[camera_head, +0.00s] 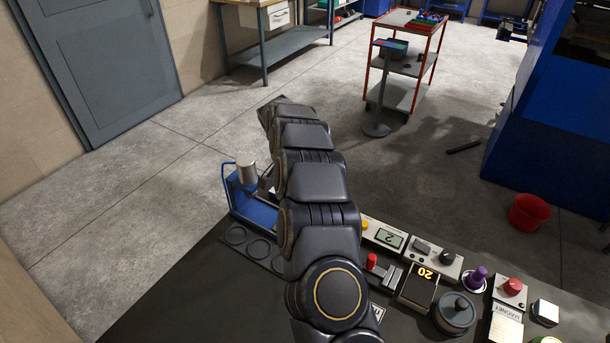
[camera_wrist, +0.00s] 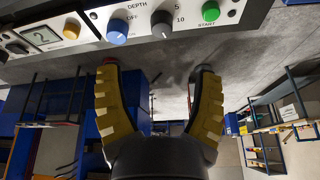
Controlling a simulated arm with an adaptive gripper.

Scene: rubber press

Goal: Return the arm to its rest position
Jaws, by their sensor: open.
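My arm reaches from the bottom middle of the head view away over the dark bench. My gripper (camera_wrist: 153,75) shows in the wrist view with its two yellow ribbed fingers spread apart and nothing between them. In the head view the gripper is mostly hidden behind my arm.
A blue stand with a metal cylinder (camera_head: 246,172) is left of my arm. A display box (camera_head: 385,236), a dark round pot (camera_head: 454,313) and a purple knob (camera_head: 475,278) stand to its right. A red-framed cart (camera_head: 403,67) and a red bucket (camera_head: 528,212) are on the floor.

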